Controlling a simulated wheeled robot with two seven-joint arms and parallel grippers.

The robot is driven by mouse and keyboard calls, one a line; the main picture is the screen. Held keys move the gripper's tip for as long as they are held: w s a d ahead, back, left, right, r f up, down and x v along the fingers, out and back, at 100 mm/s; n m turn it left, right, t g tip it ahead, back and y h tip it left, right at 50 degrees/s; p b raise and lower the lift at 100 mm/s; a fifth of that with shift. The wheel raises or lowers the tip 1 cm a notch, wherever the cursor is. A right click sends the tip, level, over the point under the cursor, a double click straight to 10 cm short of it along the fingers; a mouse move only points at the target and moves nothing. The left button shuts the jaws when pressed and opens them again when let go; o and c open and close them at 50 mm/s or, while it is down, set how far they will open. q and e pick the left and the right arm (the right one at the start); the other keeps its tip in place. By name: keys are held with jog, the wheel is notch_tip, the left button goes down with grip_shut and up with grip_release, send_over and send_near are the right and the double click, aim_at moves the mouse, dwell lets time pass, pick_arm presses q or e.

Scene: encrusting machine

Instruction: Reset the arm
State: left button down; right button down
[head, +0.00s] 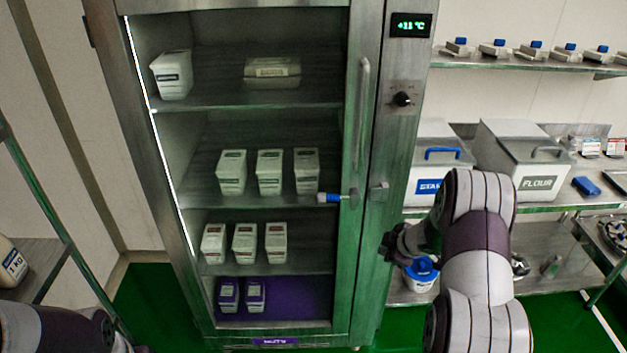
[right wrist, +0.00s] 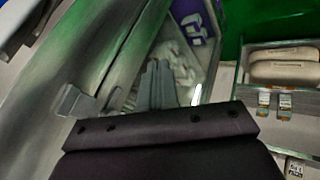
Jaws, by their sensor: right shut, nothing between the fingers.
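My right arm comes in from the right in the head view, in front of the steel shelf unit. Its gripper (head: 392,246) is beside the right edge of the steel cabinet and holds nothing. In the right wrist view my right gripper's fingers (right wrist: 157,84) are together and empty. Part of my left arm shows at the bottom left corner of the head view; its dark end is cut off by the frame, so its fingers cannot be made out.
The cabinet (head: 377,235) has several white tubs on its shelves and a display reading about 11 °C. A flour bin (head: 537,184) and a bin with a blue handle (head: 440,155) stand on the right shelf. A blue-lidded tub (head: 421,272) is below. Green floor shows at the lower left.

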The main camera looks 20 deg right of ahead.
jog(key=s+m+g+h, duration=0.3)
jog(key=s+m+g, duration=0.1)
jog(key=s+m, duration=0.45)
pick_arm(q)
jog(key=shift+w+f+b, duration=0.2)
jog(key=shift+f+b, duration=0.25)
jog(key=shift+f, duration=0.05)
jog(key=shift+w+f+b, duration=0.15)
jog(key=shift+f+b, duration=0.25)
jog(key=shift+f, duration=0.05)
pick_arm(e)
jog(key=s+a+r+m+g, duration=0.1)
jog(key=s+a+r, duration=0.3)
jog(key=s+a, duration=0.3)
jog(key=s+a+r+m+y, duration=0.1)
jog(key=s+a+r, duration=0.3)
jog(key=s+a, duration=0.3)
jog(key=a, duration=0.4)
jog(key=shift+s+a+g+y, duration=0.25)
jog(key=shift+a+g+y, duration=0.05)
jog(key=shift+a+g, duration=0.1)
pick_arm(q)
jog(key=shift+s+a, duration=0.1)
jog(key=shift+s, duration=0.05)
pick_arm(e)
jog(key=shift+s+a+m, duration=0.1)
jog(key=shift+m, duration=0.15)
jog(key=shift+f, duration=0.1)
